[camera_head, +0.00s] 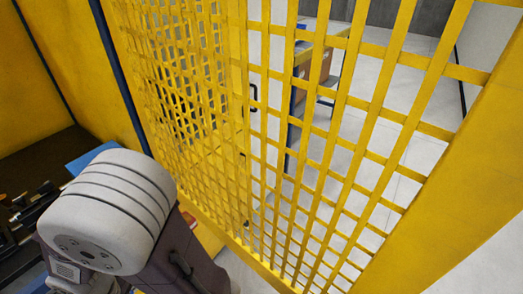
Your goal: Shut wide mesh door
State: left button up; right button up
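The wide mesh door is a yellow lattice panel (330,130) that fills the middle and right of the head view. It runs at a slant from the upper left to the lower right, with a broad solid yellow frame bar (465,170) along its right side. A black handle (253,97) shows through the lattice near the middle; I cannot tell which panel it is on. A grey arm link of mine stands at the lower left, close to the mesh; I cannot tell whether it touches. Neither gripper is in view.
Behind the mesh are a pale floor (400,150) and a table-like stand (310,75) with boxes. A yellow wall panel (35,75) and a dark blue post (118,70) stand at the left. Dark equipment (25,205) lies at the lower left beside my arm.

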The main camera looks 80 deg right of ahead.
aim_at(475, 188)
jog(key=k+j+z, duration=0.15)
jog(key=k, duration=0.65)
jog(key=k+z, duration=0.15)
jog(key=k, duration=0.7)
jog(key=i+l+z, duration=0.2)
jog(key=l, duration=0.2)
jog(key=l+z, duration=0.2)
jog(key=l, duration=0.2)
jog(key=i+l+z, duration=0.2)
jog(key=l, duration=0.15)
jog(key=k, duration=0.35)
